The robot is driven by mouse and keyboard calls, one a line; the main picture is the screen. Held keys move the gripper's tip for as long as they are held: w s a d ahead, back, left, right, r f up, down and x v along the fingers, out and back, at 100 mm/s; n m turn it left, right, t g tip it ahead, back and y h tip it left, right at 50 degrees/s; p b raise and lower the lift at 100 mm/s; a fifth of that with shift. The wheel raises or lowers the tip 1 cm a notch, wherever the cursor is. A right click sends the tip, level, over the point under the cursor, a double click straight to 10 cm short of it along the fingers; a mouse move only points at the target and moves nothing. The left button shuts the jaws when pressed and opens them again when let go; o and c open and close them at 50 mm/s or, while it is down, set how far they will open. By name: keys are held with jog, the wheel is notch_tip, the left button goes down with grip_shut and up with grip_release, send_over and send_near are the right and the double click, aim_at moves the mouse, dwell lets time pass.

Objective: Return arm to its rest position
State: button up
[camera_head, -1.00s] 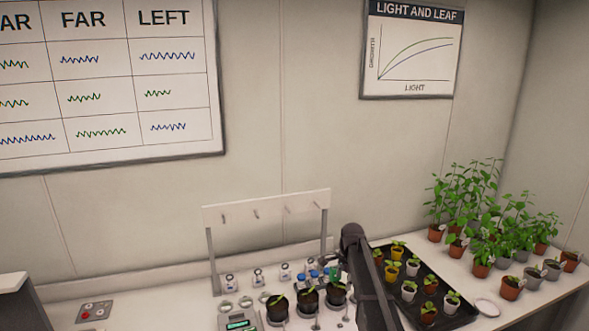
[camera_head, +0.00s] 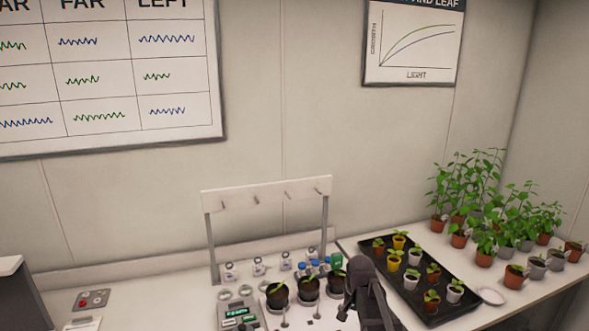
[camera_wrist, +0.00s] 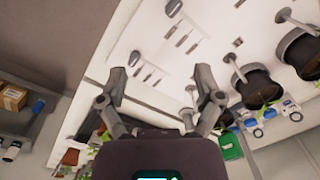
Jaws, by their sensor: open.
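My arm shows at the bottom of the head view, in front of the bench and just left of the black seedling tray (camera_head: 432,316). Its gripper end is not clear there. In the wrist view my gripper (camera_wrist: 160,92) has its two fingers spread apart with nothing between them. Beyond the fingers is a white panel (camera_wrist: 150,35) with slots and small fittings. Dark pots (camera_wrist: 258,88) sit at the right of that view, apart from the fingers.
Several dark pots (camera_head: 278,296) stand on the bench below a white hook rack (camera_head: 265,194). Potted plants (camera_head: 485,240) crowd the right end. A small lidded dish (camera_head: 492,296) lies beside the tray.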

jog(key=s+f+n+b, duration=0.3)
jog(key=s+n, duration=0.3)
jog(key=s, duration=0.6)
jog(key=shift+s+f, duration=0.25)
jog(key=shift+f, duration=0.4)
jog(key=shift+d, duration=0.2)
dwell(5.9)
